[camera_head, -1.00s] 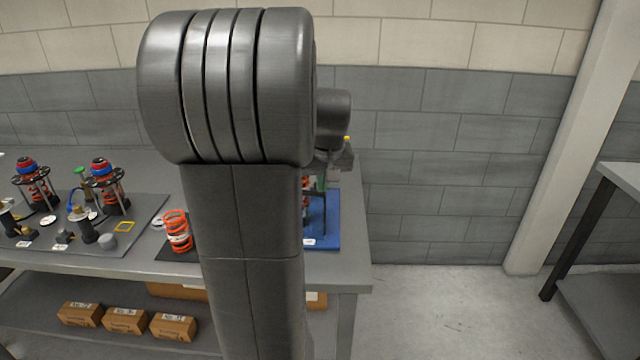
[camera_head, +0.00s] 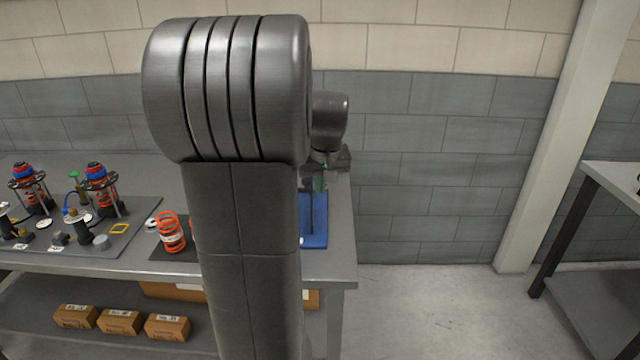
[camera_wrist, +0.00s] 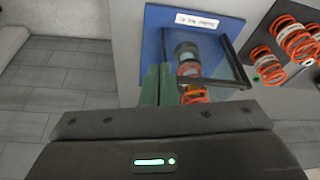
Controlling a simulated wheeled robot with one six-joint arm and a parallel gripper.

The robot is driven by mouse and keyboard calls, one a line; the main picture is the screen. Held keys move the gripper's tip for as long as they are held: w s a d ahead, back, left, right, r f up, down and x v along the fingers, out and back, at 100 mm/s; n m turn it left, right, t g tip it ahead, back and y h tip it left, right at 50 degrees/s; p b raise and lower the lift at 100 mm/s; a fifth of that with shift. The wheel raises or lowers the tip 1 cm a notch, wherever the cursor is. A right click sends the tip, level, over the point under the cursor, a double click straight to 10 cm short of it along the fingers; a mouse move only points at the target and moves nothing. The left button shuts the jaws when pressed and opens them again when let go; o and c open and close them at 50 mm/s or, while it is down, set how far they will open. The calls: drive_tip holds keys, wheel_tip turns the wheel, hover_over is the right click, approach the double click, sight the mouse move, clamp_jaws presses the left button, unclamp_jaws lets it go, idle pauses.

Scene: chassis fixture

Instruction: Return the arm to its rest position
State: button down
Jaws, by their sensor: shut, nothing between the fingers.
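My gripper (camera_wrist: 158,86) shows in the wrist view as two green fingers close together, with nothing between them. In the head view, my gripper (camera_head: 319,184) is small, pointing down over the blue board at the table's right end. My large grey arm link stands upright in the middle of the head view and hides part of the table. In the wrist view, the blue board (camera_wrist: 154,50) carries a dark frame and a coil-over part (camera_wrist: 188,65) with an orange spring, partly behind the fingers. I cannot tell the exact gap between fingertips and part.
Orange springs (camera_head: 171,232) stand on a dark mat left of my arm. Several strut assemblies (camera_head: 101,190) stand on a grey board further left. Cardboard boxes (camera_head: 119,321) lie on the lower shelf. A second table (camera_head: 612,178) is at the right. Floor between the tables is clear.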

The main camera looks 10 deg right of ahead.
drive_tip(key=v, duration=0.9)
drive_tip(key=shift+w+d, duration=0.2)
drive_tip(key=shift+w, duration=0.2)
